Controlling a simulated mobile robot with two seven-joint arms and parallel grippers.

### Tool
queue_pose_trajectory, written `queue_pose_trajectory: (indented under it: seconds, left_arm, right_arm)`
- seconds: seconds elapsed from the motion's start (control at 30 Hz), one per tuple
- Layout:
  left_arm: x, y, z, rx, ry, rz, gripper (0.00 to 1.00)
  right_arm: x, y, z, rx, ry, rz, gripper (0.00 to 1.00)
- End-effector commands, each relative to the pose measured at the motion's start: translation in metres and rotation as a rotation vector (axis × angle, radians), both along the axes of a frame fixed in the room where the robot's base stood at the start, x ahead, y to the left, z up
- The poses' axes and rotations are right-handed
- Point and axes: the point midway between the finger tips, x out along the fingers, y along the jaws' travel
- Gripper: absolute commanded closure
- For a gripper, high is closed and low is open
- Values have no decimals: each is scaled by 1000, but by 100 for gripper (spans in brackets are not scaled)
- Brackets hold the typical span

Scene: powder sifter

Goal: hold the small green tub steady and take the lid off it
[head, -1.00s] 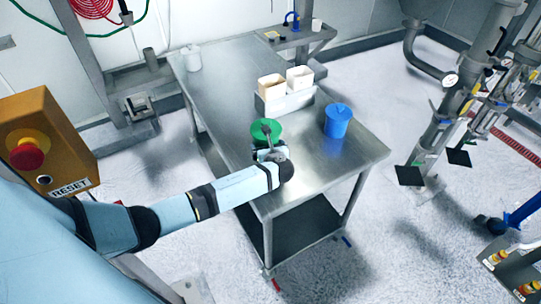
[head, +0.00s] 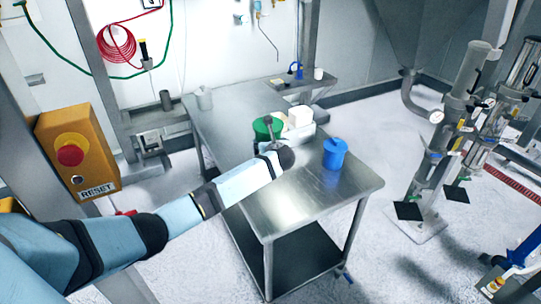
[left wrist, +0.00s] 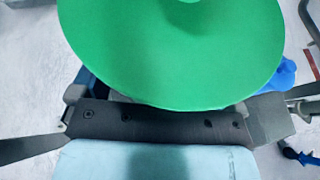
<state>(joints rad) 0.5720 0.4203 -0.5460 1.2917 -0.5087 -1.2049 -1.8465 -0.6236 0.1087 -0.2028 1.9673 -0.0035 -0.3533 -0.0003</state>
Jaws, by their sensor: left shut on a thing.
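The small green tub (head: 267,128) is held up above the steel table in the head view. My left gripper (head: 270,146) is shut on it, coming from the near side; the fingertips are largely hidden. In the left wrist view, a broad round green top (left wrist: 170,55), which looks like the tub's lid, fills the upper middle, with a small raised part at the top edge. It hides the tub's body and the fingers below it. I cannot tell how the lid sits. My right gripper is in neither view.
A blue tub (head: 335,153) stands on the steel table (head: 310,195), right of the green tub. A white container (head: 300,117) stands behind the green tub, partly covered. The near table top is clear.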

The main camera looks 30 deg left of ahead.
Motion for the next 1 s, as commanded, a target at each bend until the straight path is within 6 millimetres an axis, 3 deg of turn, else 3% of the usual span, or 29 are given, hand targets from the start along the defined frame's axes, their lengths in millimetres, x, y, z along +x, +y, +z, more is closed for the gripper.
queue_pose_trajectory:
  seconds: [0.33, 0.37, 0.53, 0.87, 1.0]
  left_arm:
    - [2, 2, 4, 1, -1, 0, 36]
    - [2, 2, 4, 1, -1, 0, 8]
    - [2, 2, 3, 1, -1, 0, 47]
    - [0, 0, 3, 2, -1, -6, 49]
    - [-16, -12, 1, 8, 1, -63, 49]
  right_arm:
    - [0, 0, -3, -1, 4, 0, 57]
    - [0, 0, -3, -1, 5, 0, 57]
    - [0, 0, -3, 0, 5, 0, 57]
    - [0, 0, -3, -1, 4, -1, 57]
    - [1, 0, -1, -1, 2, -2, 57]
